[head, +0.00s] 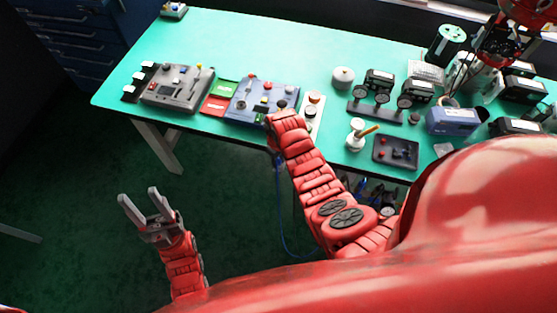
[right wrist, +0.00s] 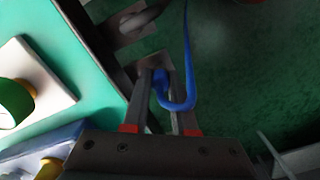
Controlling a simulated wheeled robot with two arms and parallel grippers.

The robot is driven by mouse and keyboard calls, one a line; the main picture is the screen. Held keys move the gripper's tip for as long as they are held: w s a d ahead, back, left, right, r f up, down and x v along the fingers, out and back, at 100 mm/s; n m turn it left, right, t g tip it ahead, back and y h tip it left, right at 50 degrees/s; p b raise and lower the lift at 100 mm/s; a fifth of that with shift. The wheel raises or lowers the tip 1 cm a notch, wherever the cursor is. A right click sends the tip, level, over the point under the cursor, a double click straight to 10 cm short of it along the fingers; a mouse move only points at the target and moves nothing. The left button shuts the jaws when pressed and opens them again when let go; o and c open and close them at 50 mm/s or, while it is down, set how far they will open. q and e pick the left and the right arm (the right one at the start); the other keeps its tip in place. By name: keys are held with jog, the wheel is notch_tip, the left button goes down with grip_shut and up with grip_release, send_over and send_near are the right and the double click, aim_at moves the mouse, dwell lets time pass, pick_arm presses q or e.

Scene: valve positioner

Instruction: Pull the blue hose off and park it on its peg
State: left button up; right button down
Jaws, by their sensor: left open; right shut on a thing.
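The blue hose (head: 280,195) hangs from the table's front edge beside my right gripper and curves down toward the floor. In the right wrist view the hose (right wrist: 187,60) bends in a tight U between the fingers of my right gripper (right wrist: 163,90), which is shut on it near its end. The fingertips are close to a grey metal plate (right wrist: 153,64) at the table edge. A rounded grey fitting on a similar plate (right wrist: 140,20) sits beyond it; I cannot tell which is the peg. My left gripper (head: 138,198) is open and empty, away from the table over the floor.
The blue-grey positioner board (head: 262,92) lies on the green table (head: 225,45) behind my right gripper. Red and green cards (head: 217,103), a grey device (head: 178,90) and several gauges and boxes stand around it.

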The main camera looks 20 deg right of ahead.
jog(key=shift+f+b, duration=0.3)
jog(key=c, duration=0.6)
grip_release()
jog(key=shift+r, duration=0.5)
notch_tip(320, 180, up, 8)
jog(key=shift+w+f+b, duration=0.1)
jog(key=shift+b, duration=1.1)
notch_tip(320, 180, up, 9)
jog(key=p, duration=0.7)
jog(key=shift+f, duration=0.2)
jog(key=shift+f, duration=0.1)
